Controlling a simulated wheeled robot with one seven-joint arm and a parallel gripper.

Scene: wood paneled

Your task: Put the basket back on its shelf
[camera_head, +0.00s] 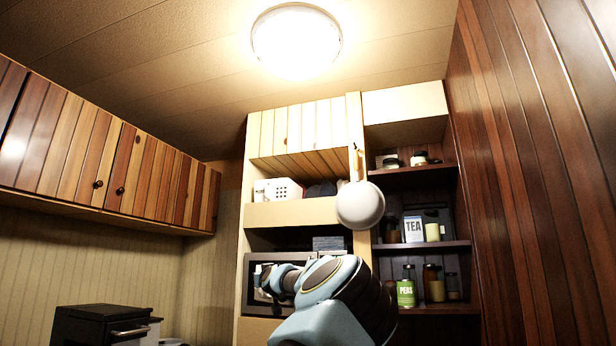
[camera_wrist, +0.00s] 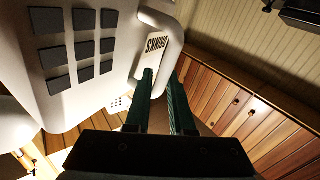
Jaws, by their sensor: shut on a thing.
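A white basket (camera_wrist: 125,40) with dark square holes and a label reading "DRINKS" fills the upper left of the wrist view. The label appears upside down there. My gripper (camera_wrist: 161,74) has its two dark fingers closed at the labelled edge of this basket. In the head view my arm covers the middle bottom, and I cannot make out the held basket or my fingertips. A cream shelf (camera_head: 290,214) in the tall cupboard holds another white holed basket (camera_head: 286,189) and dark items to its right. A small holed patch in the wrist view may be that second basket.
A white pan (camera_head: 360,206) hangs in front of the cupboard post. A microwave (camera_head: 256,275) sits below the shelf. Dark shelves at right hold jars and a TEA box (camera_head: 414,229). Wooden wall cabinets (camera_head: 110,165) run along the left; a wood-panelled wall closes the right.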

